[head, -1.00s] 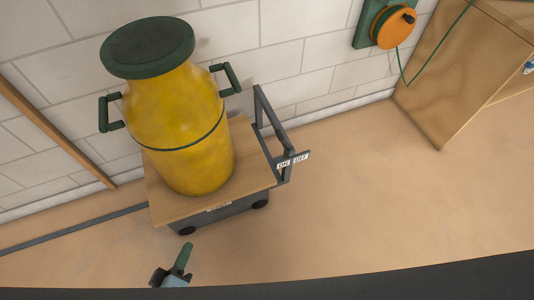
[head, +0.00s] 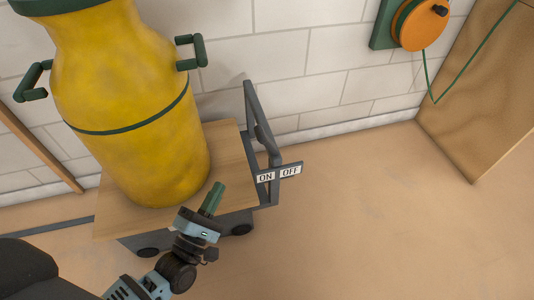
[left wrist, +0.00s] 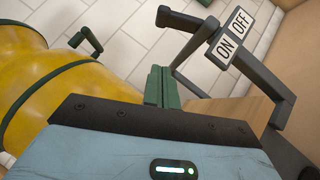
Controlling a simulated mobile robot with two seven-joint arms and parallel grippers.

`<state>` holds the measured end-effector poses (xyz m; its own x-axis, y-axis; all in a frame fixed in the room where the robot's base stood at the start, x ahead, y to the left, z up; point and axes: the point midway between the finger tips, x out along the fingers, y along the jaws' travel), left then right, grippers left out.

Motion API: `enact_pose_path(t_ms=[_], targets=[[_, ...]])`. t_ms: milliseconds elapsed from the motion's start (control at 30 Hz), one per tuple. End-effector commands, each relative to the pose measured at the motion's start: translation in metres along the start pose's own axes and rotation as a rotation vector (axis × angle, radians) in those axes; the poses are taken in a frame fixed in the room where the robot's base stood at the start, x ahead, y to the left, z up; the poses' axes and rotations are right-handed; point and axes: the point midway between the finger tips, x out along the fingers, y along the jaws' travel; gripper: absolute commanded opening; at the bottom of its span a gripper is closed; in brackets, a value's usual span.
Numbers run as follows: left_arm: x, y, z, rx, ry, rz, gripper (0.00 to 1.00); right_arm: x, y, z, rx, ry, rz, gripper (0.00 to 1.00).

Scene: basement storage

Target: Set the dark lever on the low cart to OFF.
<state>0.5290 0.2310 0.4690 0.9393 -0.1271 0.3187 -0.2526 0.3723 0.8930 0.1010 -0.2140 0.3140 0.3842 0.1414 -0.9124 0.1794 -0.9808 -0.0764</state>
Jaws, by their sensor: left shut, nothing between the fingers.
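The low cart (head: 222,198) stands by the wall with a dark handle frame (head: 249,105) at its right end. A white ON/OFF plate (head: 278,173) is on this end, with ON left and OFF right; it also shows in the left wrist view (left wrist: 232,35). My right gripper is not in view.
A large yellow can (head: 140,125) with green handles stands on the cart deck, close to my left arm. A wooden box (head: 480,95) stands at the right, beside an orange reel (head: 420,24) on the wall. The floor right of the cart is clear.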

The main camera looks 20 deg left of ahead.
Motion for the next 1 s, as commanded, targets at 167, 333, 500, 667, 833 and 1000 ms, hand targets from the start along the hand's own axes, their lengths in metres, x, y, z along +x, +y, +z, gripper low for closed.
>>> enact_pose_path(t_ms=[167,333,500,667,833,1000], targets=[[0.001,0.000,-0.001,-0.006,0.000,0.004,0.00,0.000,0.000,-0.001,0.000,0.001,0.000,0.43],[0.010,0.000,-0.001,-0.005,-0.001,0.006,0.00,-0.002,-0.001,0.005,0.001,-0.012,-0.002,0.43],[0.036,0.000,-0.001,-0.005,0.000,0.007,0.00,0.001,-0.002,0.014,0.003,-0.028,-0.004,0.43],[0.066,-0.001,-0.001,-0.005,0.000,0.005,0.00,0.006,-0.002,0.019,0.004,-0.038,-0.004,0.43],[0.097,-0.001,-0.001,-0.005,0.000,0.005,0.00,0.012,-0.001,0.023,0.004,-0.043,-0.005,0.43],[0.116,0.000,0.014,-0.007,0.001,0.004,0.00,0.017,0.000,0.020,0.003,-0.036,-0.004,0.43]])
